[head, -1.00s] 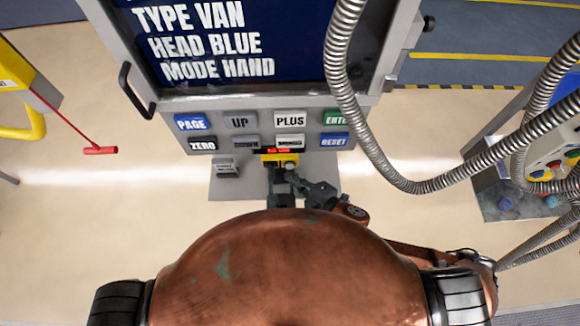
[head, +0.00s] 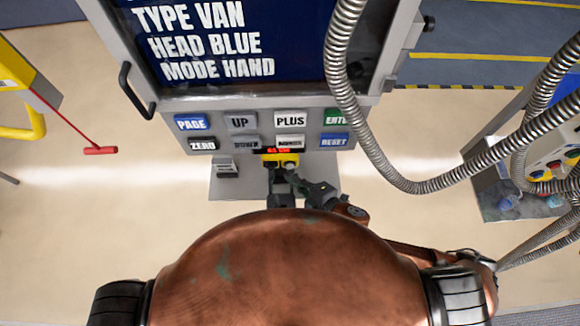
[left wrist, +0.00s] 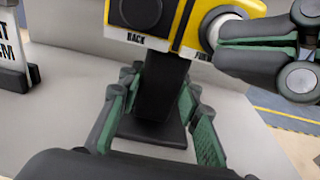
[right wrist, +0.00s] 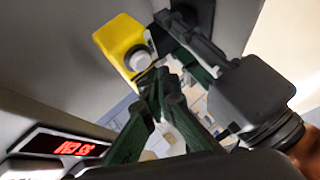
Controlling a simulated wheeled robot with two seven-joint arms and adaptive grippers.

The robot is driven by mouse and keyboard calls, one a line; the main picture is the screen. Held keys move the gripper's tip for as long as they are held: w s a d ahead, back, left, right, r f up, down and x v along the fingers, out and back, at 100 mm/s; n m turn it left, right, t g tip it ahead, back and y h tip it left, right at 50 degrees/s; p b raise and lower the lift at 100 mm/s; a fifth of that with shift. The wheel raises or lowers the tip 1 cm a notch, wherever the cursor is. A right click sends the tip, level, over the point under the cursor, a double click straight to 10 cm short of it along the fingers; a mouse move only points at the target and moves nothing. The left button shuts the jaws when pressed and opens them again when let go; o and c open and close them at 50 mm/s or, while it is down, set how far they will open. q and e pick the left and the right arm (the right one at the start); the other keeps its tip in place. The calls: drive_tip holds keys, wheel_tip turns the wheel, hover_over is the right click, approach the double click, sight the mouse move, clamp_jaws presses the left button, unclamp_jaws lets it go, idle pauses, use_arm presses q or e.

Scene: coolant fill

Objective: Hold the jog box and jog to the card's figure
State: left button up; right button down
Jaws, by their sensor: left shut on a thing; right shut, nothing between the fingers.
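The yellow jog box (head: 270,160) is just below the console keys in the head view. In the left wrist view the jog box (left wrist: 185,22) shows a black button marked BACK and a white button (left wrist: 222,22). My left gripper (left wrist: 152,112) is shut around the black grip below the box. My right gripper (right wrist: 160,92) is shut and empty, its fingertips close by the white button; whether they touch is unclear. A red readout (right wrist: 72,146) is lit, its digits blurred. The small card (left wrist: 10,62) stands left of the box, partly cut off.
The console screen (head: 210,45) reads TYPE VAN, HEAD BLUE, MODE HAND. Labelled keys such as PAGE (head: 192,122) and RESET (head: 334,140) sit beneath it. Ribbed metal hoses (head: 400,182) hang at the right. A grey shelf (head: 222,192) lies under the box.

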drive_tip(key=shift+w, duration=0.15)
drive_tip(key=shift+w, duration=0.3)
drive_tip(key=shift+w, duration=0.6)
idle(2.2)
drive_tip(key=shift+s, duration=1.05)
drive_tip(key=shift+s, duration=2.5)
use_arm(q)
drive_tip(key=o, duration=1.1)
